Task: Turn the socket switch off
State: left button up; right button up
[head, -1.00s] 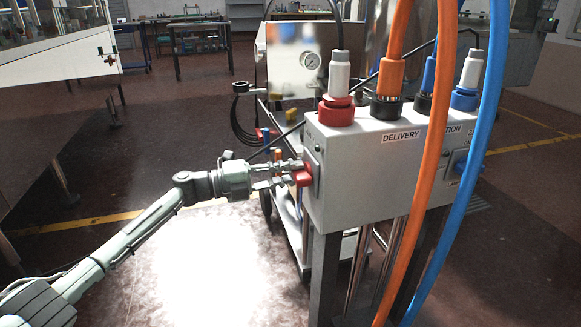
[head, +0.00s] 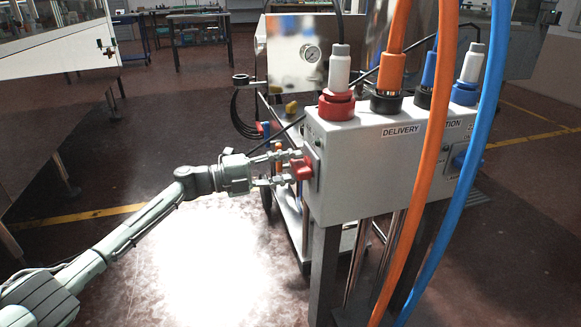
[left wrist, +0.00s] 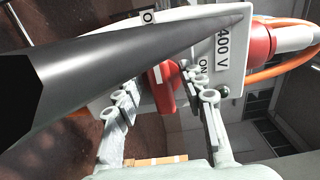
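The socket switch is a red knob (head: 302,169) on the left end face of the grey socket box (head: 360,190). The knob also shows in the left wrist view (left wrist: 161,88), on a light plate with an ON label and a 400 V label. My left gripper (head: 289,168) is at the knob, one finger above and one below it in the head view. In the left wrist view my left gripper (left wrist: 160,85) has its fingers apart, one on each side of the knob, with gaps visible. A dark tapered shape hides part of the plate. My right gripper is not in view.
Red-collared (head: 337,106) and blue-collared (head: 465,94) plugs stand on the box. An orange hose (head: 433,150) and a blue hose (head: 482,130) hang in front of it. A cart with a gauge (head: 311,53) stands behind. The floor at the left is open.

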pick_arm(q)
jog(key=v, duration=1.2)
jog(key=s+a+f+n+t+y+p, duration=0.1)
jog(key=s+a+f+n+t+y, duration=0.35)
jog(key=f+n+y, duration=0.6)
jog(key=s+a+f+n+t+y, duration=0.3)
jog(key=s+a+f+n+y, duration=0.3)
jog(key=f+n, duration=0.7)
jog(key=s+a+f+n+g+y, duration=0.1)
jog(key=s+f+n+g, duration=0.2)
jog(key=s, duration=0.9)
jog(key=s+a+f+n+g+y, duration=0.1)
jog(key=s+f+n+g, duration=0.3)
jog(key=s, duration=0.9)
jog(key=a+f+g, duration=0.1)
jog(key=g, duration=0.2)
jog(key=shift+s+a+f+p, duration=0.25)
jog(key=shift+s+f+p, duration=0.05)
jog(key=shift+f+p, duration=0.1)
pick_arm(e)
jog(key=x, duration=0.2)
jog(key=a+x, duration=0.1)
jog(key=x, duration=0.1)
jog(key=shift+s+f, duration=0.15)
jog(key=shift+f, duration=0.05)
